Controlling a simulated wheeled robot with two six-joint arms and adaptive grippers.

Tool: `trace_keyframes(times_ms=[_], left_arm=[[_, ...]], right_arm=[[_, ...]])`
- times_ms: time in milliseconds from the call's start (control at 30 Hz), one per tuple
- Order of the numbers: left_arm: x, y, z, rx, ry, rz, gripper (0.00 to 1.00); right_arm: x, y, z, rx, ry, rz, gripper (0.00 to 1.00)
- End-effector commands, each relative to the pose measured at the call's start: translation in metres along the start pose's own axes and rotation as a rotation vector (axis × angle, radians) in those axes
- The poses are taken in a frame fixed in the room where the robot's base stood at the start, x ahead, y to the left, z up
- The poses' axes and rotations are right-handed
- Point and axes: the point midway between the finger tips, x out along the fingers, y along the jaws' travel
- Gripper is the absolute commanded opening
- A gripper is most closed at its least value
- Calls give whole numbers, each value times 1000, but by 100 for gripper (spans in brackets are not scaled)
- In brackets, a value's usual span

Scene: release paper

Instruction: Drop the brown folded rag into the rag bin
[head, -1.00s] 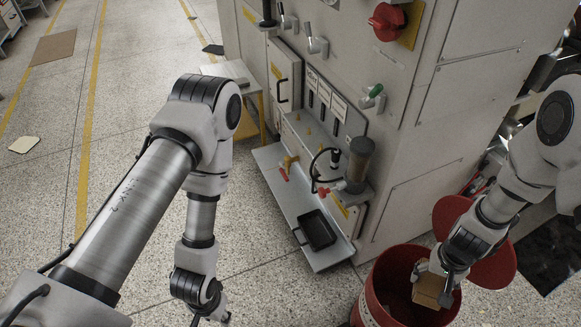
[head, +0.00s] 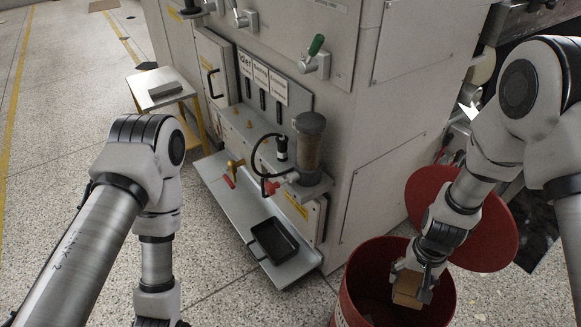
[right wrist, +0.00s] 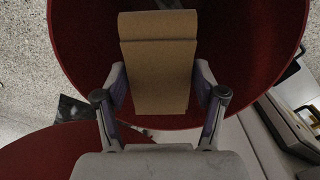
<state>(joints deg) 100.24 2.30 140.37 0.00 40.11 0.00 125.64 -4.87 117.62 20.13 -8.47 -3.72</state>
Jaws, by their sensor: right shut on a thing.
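The brown folded rag (head: 407,289) is held in my right gripper (head: 412,277), over the open mouth of the red rag bin (head: 351,309). In the right wrist view the rag (right wrist: 158,70) sits between both fingers of the right gripper (right wrist: 160,88), with the bin's red interior (right wrist: 225,112) around it. I cannot tell exactly how deep the rag is relative to the rim. My left arm comes in at the left; its gripper is cut off by the bottom edge of the head view.
The bin's round red lid (head: 470,225) stands open behind the bin. The grey machine (head: 385,130) stands left of and behind it. A drip shelf with a black tray (head: 274,240) sticks out at the machine's foot. A small stand (head: 160,88) is farther left.

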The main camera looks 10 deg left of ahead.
Motion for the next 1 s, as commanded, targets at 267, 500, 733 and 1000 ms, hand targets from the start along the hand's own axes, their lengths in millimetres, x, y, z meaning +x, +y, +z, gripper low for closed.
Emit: trace_keyframes(times_ms=[267,500,733,1000], left_arm=[[-1,0,0,0,1,0,37],[-1,0,0,0,1,0,37],[-1,0,0,0,1,0,37],[-1,0,0,0,0,0,37]], right_arm=[[-1,0,0,0,1,0,98],[-1,0,0,0,0,0,99],[-12,0,-1,0,2,-1,99],[-76,0,-1,-1,5,-2,99]])
